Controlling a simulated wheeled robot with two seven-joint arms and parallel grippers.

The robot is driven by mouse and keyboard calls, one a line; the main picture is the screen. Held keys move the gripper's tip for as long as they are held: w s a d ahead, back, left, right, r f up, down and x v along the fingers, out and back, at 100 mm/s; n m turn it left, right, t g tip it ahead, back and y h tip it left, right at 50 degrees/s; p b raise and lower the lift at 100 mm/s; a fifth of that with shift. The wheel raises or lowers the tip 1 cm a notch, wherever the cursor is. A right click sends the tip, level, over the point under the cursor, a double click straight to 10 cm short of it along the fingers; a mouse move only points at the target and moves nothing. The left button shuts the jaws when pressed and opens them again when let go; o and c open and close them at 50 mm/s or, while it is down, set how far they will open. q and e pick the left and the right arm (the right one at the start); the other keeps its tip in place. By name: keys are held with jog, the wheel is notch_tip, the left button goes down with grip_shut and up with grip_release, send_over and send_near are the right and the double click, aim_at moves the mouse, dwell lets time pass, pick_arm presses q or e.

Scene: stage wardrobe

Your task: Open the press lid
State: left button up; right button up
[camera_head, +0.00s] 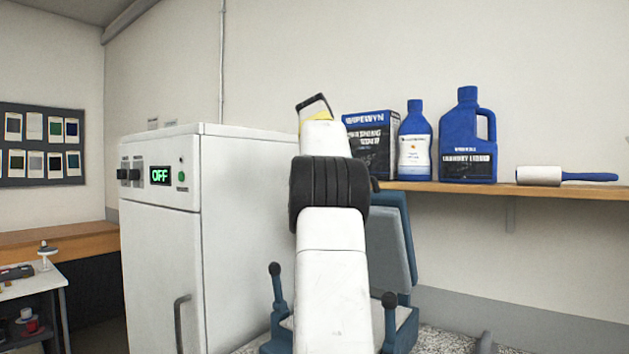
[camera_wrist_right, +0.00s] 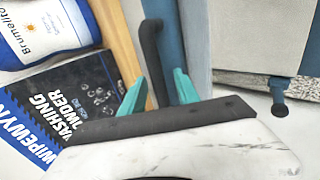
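The press (camera_head: 395,330) is blue with a pale bed and stands partly behind my right arm. Its lid (camera_head: 398,245), a grey panel with a blue edge, stands raised and steep above the base. My right gripper (camera_wrist_right: 160,85) has teal fingers on either side of a dark bar handle (camera_wrist_right: 150,40). The bar lies between the fingers, with what looks like a small gap at each side. In the head view my right arm hides the fingers and most of the handle. My left gripper is out of view.
A shelf (camera_head: 420,186) holds a washing powder box (camera_head: 370,140), a blue-capped bottle (camera_head: 414,145), a blue jug (camera_head: 468,140) and a lint roller (camera_head: 540,176). A white cabinet (camera_head: 240,230) reading OFF stands left of the press. A side table (camera_head: 30,288) is far left.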

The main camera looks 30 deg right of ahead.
jog(key=v, duration=0.7)
jog(key=shift+a+r, duration=0.25)
jog(key=shift+r, duration=0.05)
jog(key=shift+s, duration=0.1)
jog(key=s+a+f+m+t+y, duration=0.1)
jog(key=s+a+f+y, duration=0.2)
jog(key=s+a+f, duration=0.5)
jog(key=s+a+f+t+y, duration=0.1)
jog(key=s+a+f+y, duration=0.15)
jog(key=a+f, duration=0.65)
jog(key=s+a+f+m+t+y, duration=0.1)
jog(key=s+a+f+y, duration=0.35)
jog(key=a, duration=0.85)
jog(key=s+a+f+m+y, duration=0.1)
jog(key=s+a+f, duration=0.6)
jog(key=s+f, duration=0.2)
jog(key=shift+s+a+f+m, duration=0.2)
jog(key=shift+a+f+m, duration=0.2)
